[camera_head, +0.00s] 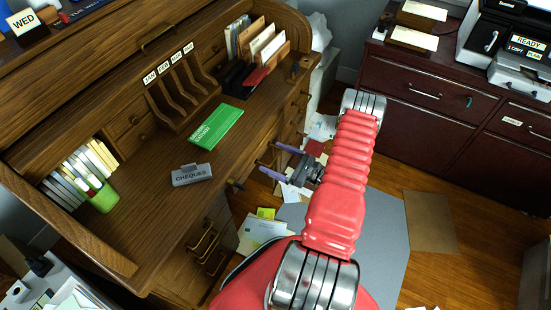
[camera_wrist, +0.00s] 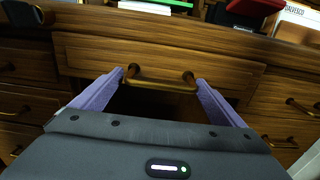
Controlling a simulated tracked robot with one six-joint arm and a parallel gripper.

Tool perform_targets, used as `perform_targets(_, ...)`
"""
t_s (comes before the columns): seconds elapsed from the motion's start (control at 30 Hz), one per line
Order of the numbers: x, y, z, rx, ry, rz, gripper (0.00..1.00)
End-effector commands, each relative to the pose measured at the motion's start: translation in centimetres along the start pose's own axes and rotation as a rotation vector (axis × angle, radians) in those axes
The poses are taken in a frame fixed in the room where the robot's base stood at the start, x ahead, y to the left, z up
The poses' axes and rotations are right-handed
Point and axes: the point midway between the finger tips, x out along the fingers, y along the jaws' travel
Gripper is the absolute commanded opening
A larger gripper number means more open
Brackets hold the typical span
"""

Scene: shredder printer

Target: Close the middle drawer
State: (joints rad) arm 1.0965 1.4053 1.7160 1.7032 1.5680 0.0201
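The middle drawer (camera_wrist: 90,55) has a wooden front with a brass bar handle (camera_wrist: 160,83) and fills the centre of the wrist view. My gripper (camera_wrist: 160,77) is open, its two purple fingers spread wide with one tip close to each end of the handle. I cannot tell whether the tips touch it. In the head view my gripper (camera_head: 274,160) is at the front edge of the wooden roll-top desk (camera_head: 160,220). The drawer front is hard to see there, so I cannot tell how far it is pulled out.
A green book (camera_head: 216,127) and a grey cheques box (camera_head: 191,175) lie on the desktop. Side drawers with brass handles (camera_head: 203,243) flank the kneehole. Papers (camera_head: 262,229) litter the floor. A dark red cabinet (camera_head: 430,100) carrying a printer (camera_head: 510,50) stands at the right.

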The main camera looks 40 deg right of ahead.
Motion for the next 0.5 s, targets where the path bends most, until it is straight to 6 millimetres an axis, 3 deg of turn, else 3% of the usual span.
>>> perform_targets(0.5, 0.01, 0.18, 0.0, 0.002, -0.001, 0.004, 0.56)
